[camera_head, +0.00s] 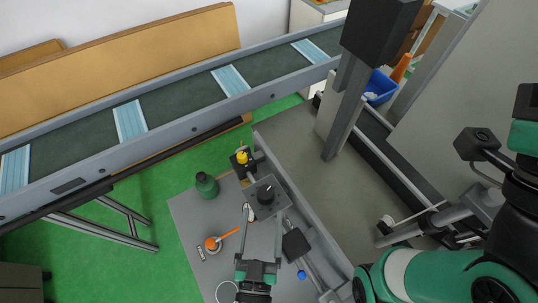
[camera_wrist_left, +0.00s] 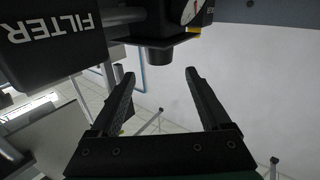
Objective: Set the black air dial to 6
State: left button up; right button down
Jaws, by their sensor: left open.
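The black air dial (camera_head: 265,194) is a round knob on a grey box among the regulator parts on the grey worktable (camera_head: 192,225). In the left wrist view, the black knob (camera_wrist_left: 160,55) projects from a dark housing, just beyond the fingertips. Its number and pointer are not legible. My left gripper (camera_head: 263,211) is open and empty, on the near side of the dial. Its two fingers (camera_wrist_left: 155,75) are spread in the wrist view, with the knob between their lines and apart from them. My right gripper does not show clearly.
A black block marked FILTER (camera_wrist_left: 45,35) and a gauge (camera_wrist_left: 188,10) sit close to the knob. A green bottle (camera_head: 206,185), yellow-topped fitting (camera_head: 242,157) and orange-handled tool (camera_head: 222,240) are nearby. A conveyor (camera_head: 180,97) carrying blue masks runs behind.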

aim_at(267, 180)
pick_arm(q)
jog(key=shift+s+f, duration=0.15)
jog(key=shift+s, duration=0.2)
jog(key=w, duration=0.7)
jog(key=w+d, duration=0.1)
jog(key=w, duration=0.3)
jog(key=shift+p, duration=0.3)
grip_shut()
